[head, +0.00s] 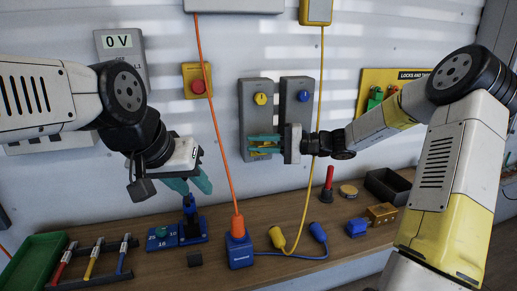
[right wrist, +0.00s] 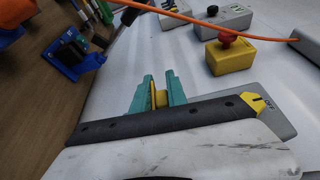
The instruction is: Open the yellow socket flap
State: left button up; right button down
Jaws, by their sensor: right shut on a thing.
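The yellow socket flap (head: 258,151) is low on the left grey panel (head: 247,117), below a yellow knob (head: 260,99). My right gripper (head: 263,144) reaches it from the right, its teal fingers covering much of it. In the right wrist view the fingers (right wrist: 158,92) are shut on the yellow flap (right wrist: 160,98), which shows as a narrow strip between them. How far the flap stands from the panel cannot be told. My left gripper (head: 189,186) is open and empty, above the bench at the left, with its fingers apart.
A second grey panel with a blue knob (head: 303,96) stands beside the first. An orange cord (head: 214,118) and a yellow cord (head: 317,110) hang nearby. A yellow box with a red button (head: 197,87) is at the left. Tools and plugs lie on the wooden bench (head: 210,251).

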aim_at(256, 143)
jog(key=r+m, duration=0.1)
jog(key=w+m+h, duration=0.1)
jog(key=m, duration=0.1)
jog(key=r+m+g+h, duration=0.1)
jog(key=shift+w+a+r, duration=0.2)
jog(key=shift+r, duration=0.15)
jog(key=shift+w+a+r+m+g+h, duration=0.15)
jog(key=shift+w+r+m+g+h, duration=0.2)
jog(key=shift+m, duration=0.6)
jog(key=shift+w+a+r+m+g+h, duration=0.1)
jog(key=shift+w+r+m+g+h, duration=0.25)
jog(key=shift+m, duration=0.6)
jog(key=shift+w+f, duration=0.15)
jog(key=c, duration=1.4)
grip_release()
jog(key=shift+f, duration=0.1)
